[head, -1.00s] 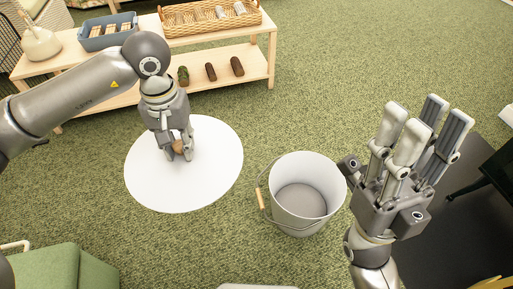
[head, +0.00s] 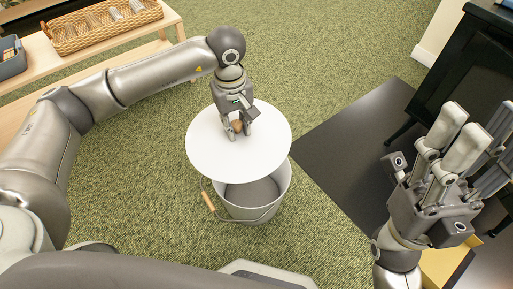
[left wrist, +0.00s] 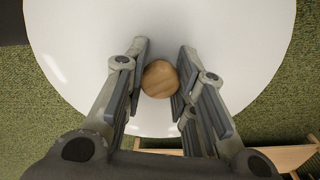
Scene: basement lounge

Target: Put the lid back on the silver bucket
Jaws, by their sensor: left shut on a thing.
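My left gripper (head: 237,130) is shut on the round wooden knob (left wrist: 159,79) of the white disc lid (head: 207,150). The lid is roughly level and fills much of the left wrist view (left wrist: 235,45). The silver bucket (head: 243,212) stands upright on the carpet, its wire handle with a wooden grip (head: 208,201) hanging to the left. In the head view the lid hides the far part of the bucket's mouth and reaches past it to the left and back; the near inside still shows. Any gap is hard to judge. My right gripper (head: 470,142) is open and empty, fingers up.
A dark mat (head: 340,150) lies right of the bucket, with a black piece of furniture (head: 465,60) beyond. A wooden bench (head: 60,75) with a wicker basket (head: 80,38) and a grey-blue bin (head: 10,58) stands at upper left. Green carpet between is clear.

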